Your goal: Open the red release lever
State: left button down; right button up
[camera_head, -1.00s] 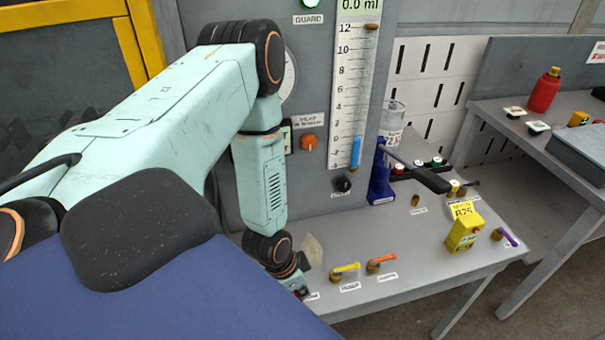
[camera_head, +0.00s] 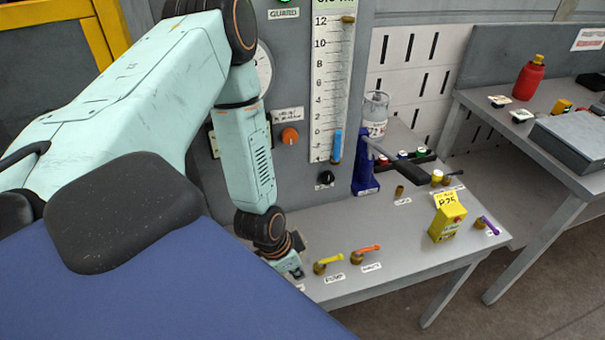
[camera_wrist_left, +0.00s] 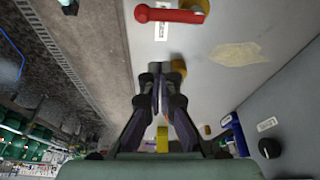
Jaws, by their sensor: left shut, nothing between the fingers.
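The red release lever (camera_wrist_left: 170,15) lies at the top of the left wrist view, its bar pointing left from a brass-coloured pivot, beside a white label. In the head view I cannot make it out; my left arm covers that part of the bench. My left gripper (camera_wrist_left: 160,72) is shut and empty, its fingertips pointing toward the lever with a gap between. A brass knob (camera_wrist_left: 179,66) shows just beside the fingertips. In the head view my left gripper (camera_head: 294,268) is low over the bench, left of the yellow lever (camera_head: 328,263). My right gripper is not in view.
An orange lever (camera_head: 365,250) stands right of the yellow one. A yellow box (camera_head: 447,222), a purple lever (camera_head: 487,225) and a blue stand (camera_head: 365,178) with a black handle are farther right on the grey bench (camera_head: 400,250). A panel rises behind.

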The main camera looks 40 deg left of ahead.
pick_arm(q)
jog(key=p+v, duration=0.3)
jog(key=v, duration=0.2)
jog(key=shift+s+a+r, duration=0.1)
jog(key=shift+s+a, duration=0.1)
jog(key=shift+w, duration=0.1)
